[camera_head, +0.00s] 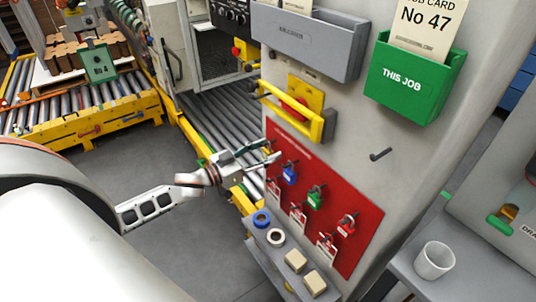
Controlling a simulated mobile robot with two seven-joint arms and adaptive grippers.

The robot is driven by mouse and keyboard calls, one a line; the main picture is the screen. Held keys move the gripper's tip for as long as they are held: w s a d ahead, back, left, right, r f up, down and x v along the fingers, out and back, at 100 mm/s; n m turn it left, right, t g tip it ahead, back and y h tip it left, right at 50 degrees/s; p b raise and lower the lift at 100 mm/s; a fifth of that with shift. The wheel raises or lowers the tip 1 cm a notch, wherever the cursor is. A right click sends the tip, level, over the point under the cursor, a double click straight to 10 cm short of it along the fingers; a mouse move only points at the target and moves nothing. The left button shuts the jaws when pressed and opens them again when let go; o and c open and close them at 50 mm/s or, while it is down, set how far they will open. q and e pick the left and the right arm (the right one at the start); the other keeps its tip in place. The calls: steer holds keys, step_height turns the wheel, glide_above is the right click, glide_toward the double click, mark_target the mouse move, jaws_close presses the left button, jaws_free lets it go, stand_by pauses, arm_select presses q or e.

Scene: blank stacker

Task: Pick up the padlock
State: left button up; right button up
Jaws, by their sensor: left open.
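Several padlocks hang on pegs on a red board (356,200) on the grey cabinet side. A blue padlock (289,174) hangs at the upper left and a green padlock (314,197) right of it. Red padlocks with tags hang at the left (273,190), lower middle (298,213), bottom (327,244) and right (346,223). My left gripper (272,151) is open and empty, with its fingers pointing at the board's upper left edge, just above the blue padlock. I cannot tell whether it touches the board. My right gripper is not in view.
A yellow guard handle (297,112) juts out above the board, and a bare peg (381,154) to its right. A ledge below holds tape rolls (275,237) and small blocks (295,260). A green card bin (416,82) and a white cup (434,260) are at the right.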

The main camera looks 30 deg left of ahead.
arm_select(q)
steer(key=shift+w, duration=0.1)
steer(key=c, duration=1.2)
steer(key=shift+c, duration=0.2)
steer(key=shift+r, duration=0.95)
steer(key=p+v, duration=0.1)
steer(key=v, duration=1.7)
steer(key=shift+f, duration=0.2)
